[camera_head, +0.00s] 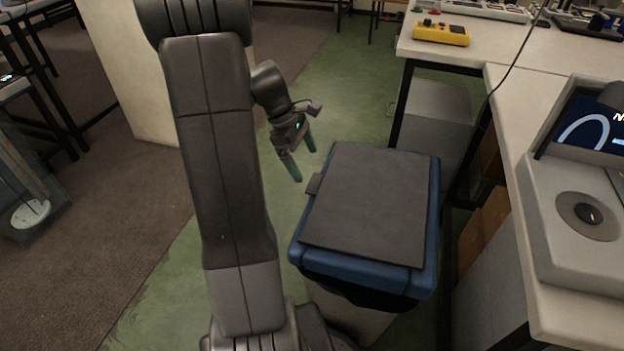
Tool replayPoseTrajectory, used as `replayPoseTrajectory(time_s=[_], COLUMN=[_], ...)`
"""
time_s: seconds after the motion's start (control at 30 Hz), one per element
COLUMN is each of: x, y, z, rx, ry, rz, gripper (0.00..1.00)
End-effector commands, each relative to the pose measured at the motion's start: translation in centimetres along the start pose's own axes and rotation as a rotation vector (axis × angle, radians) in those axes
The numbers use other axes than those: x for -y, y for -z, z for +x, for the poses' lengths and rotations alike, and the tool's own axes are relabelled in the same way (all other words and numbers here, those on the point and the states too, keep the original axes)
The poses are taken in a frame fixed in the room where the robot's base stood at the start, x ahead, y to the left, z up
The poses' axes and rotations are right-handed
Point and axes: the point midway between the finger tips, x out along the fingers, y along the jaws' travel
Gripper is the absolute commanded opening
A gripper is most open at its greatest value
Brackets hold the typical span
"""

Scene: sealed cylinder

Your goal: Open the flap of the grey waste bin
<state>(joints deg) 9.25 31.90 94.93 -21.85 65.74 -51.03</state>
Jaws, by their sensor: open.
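The waste bin has a blue rim (432,225) and a pale body below, with a dark liner edge showing under the rim at the front. Its dark grey flap (370,205) lies flat and closed over the top. A small dark tab (314,184) sticks out from the flap's left edge. My gripper (302,164) is open and empty, with green fingers pointing down. In the picture it is just left of the bin's far left corner, above and left of the tab, and appears apart from it. The inside of the bin is hidden.
A white workbench (505,120) runs along the right, close to the bin, with a grey device (580,215) on it. A yellow box (441,33) sits on its far part. A pale pillar (125,70) stands left behind my arm. Green floor (190,285) is clear left of the bin.

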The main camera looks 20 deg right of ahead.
Motion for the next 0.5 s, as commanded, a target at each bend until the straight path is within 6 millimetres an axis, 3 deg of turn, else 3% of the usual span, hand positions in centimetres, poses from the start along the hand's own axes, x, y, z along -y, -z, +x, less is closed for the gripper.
replayPoseTrajectory(time_s=[0.03, 0.2, 0.5], x=[0.1, 0.1, 0.0], y=[0.1, 0.1, 0.0], z=[1.5, 4.3, 6.1], rx=[0.002, 0.001, -0.001], ry=[0.004, 0.003, 0.0], rz=[0.001, 0.002, 0.001], gripper=[0.95, 0.95, 0.95])
